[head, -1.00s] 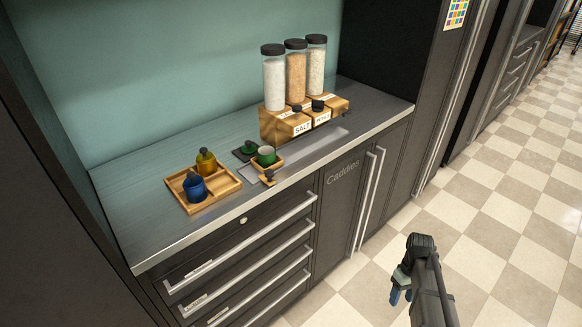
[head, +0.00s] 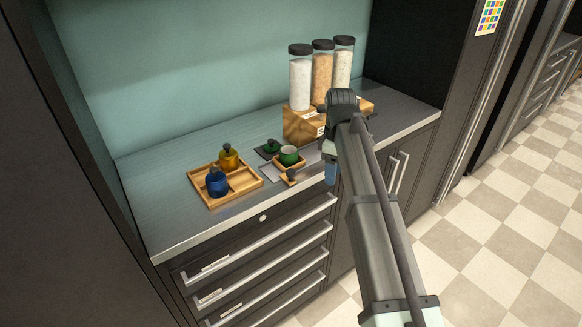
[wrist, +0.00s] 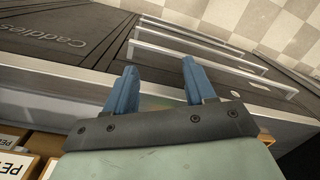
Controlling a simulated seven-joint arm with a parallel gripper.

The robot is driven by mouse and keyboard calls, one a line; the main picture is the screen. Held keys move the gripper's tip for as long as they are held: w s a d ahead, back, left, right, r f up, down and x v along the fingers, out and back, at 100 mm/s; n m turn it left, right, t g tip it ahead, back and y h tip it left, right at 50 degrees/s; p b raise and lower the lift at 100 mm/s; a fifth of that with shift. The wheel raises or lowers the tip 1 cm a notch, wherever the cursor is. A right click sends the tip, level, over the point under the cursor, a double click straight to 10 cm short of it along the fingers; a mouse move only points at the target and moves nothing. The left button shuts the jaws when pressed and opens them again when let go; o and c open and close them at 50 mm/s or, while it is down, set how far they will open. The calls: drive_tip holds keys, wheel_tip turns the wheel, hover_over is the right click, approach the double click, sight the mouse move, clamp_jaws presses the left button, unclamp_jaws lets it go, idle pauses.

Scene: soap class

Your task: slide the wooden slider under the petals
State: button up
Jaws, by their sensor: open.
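A wooden dispenser stand (head: 298,125) is at the back right of the counter, under three clear jars with black lids: white (head: 300,82), tan (head: 322,72) and pale (head: 343,65). My arm hides much of the stand's front, including most sliders and their black knobs. A wooden part (head: 367,106) shows right of my arm; I cannot tell whether it is a slider.
A green cup (head: 289,156) on a small wooden holder and a dark green-topped item (head: 269,147) are near my gripper. Drawers with long handles (head: 265,254) lie below the counter.

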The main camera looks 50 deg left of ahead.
sight(291, 171)
drive_tip(key=s+a+r+n, duration=0.2)
drive_tip(key=s+a+r, duration=0.25)
drive_tip(key=r, duration=0.25)
drive_tip(key=s+a+r+n, duration=0.25)
drive_tip(key=s+r, duration=0.25)
drive_tip(key=r, duration=0.3)
drive_tip(key=shift+m+y, duration=0.3)
drive_tip(key=shift+m, duration=0.15)
wheel_tip(291, 171, down, 14)
drive_tip(key=shift+s, duration=0.15)
clamp_jaws()
